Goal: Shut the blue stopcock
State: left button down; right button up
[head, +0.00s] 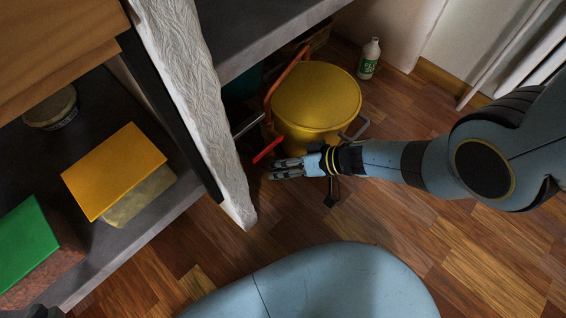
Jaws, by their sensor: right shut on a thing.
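My right gripper (273,169) comes in from the right, low over the floor in front of a yellow bucket. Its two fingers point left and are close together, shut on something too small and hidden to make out. A red lever (268,150) sits just beyond the fingertips, by the end of a grey pipe (249,124) that comes out from behind the white post. I cannot tell whether the fingers touch the red lever. I see no blue stopcock; it may be hidden by the gripper.
The yellow-lidded bucket (318,95) stands close behind my right gripper, with a red-orange bar (285,80) beside it. A white rough post (190,90) is close to the left. A bottle (369,58) stands by the wall. The counter (100,240) holds boxes. Wooden floor is free on the right.

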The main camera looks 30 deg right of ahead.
dwell(0.3)
jog(key=o, duration=1.2)
jog(key=shift+s+d, duration=0.1)
jog(key=shift+s+d+r, duration=0.15)
jog(key=v, duration=1.1)
jog(key=shift+r, duration=0.1)
